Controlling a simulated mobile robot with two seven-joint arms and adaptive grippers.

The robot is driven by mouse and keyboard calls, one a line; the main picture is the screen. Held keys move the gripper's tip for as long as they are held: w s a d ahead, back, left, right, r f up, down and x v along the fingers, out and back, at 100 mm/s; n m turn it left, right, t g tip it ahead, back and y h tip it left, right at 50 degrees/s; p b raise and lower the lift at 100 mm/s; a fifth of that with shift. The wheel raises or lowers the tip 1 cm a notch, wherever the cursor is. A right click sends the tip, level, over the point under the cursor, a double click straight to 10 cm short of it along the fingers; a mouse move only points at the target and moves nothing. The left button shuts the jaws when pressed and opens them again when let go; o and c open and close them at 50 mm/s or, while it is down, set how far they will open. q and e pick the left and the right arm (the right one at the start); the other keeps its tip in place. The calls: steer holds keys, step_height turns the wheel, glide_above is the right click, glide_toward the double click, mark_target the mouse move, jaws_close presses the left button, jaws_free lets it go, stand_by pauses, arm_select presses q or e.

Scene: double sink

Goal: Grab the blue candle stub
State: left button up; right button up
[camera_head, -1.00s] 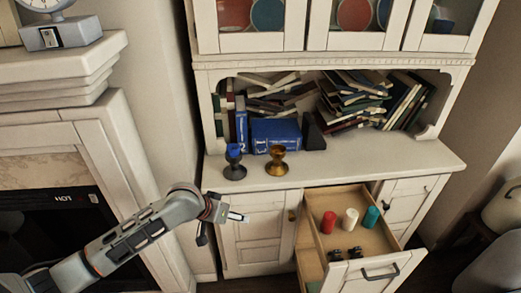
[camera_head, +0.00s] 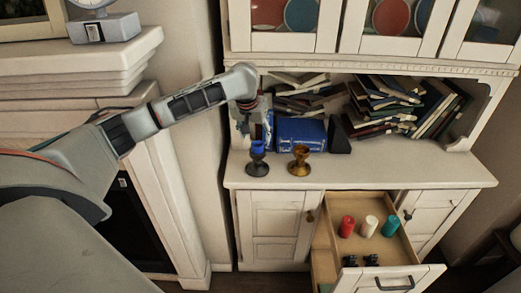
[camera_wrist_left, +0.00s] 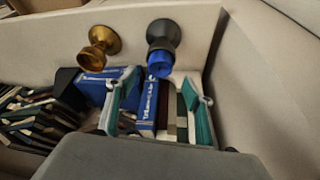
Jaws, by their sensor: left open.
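The blue candle stub (camera_head: 258,147) stands in a dark candle holder (camera_head: 257,168) on the cabinet counter. My left gripper (camera_head: 256,137) is open and points down close above the stub; the arm and books make the exact gap hard to judge. In the left wrist view the stub (camera_wrist_left: 160,67) lies just beyond the fingertips, roughly midway between the two teal-padded fingers (camera_wrist_left: 160,84). The dark holder (camera_wrist_left: 163,35) is behind it. I see nothing between the fingers. My right gripper is not in view.
An empty-looking brass candle holder (camera_head: 300,160) stands right of the dark one. Blue books (camera_head: 300,132) and leaning books (camera_head: 385,105) fill the shelf behind. Below, an open drawer (camera_head: 345,203) holds red, white and teal candles. The counter (camera_head: 400,170) to the right is clear.

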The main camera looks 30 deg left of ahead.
mark_target(257, 144)
arm_select(q)
steer(key=shift+x, duration=2.75)
steer(key=c, duration=1.2)
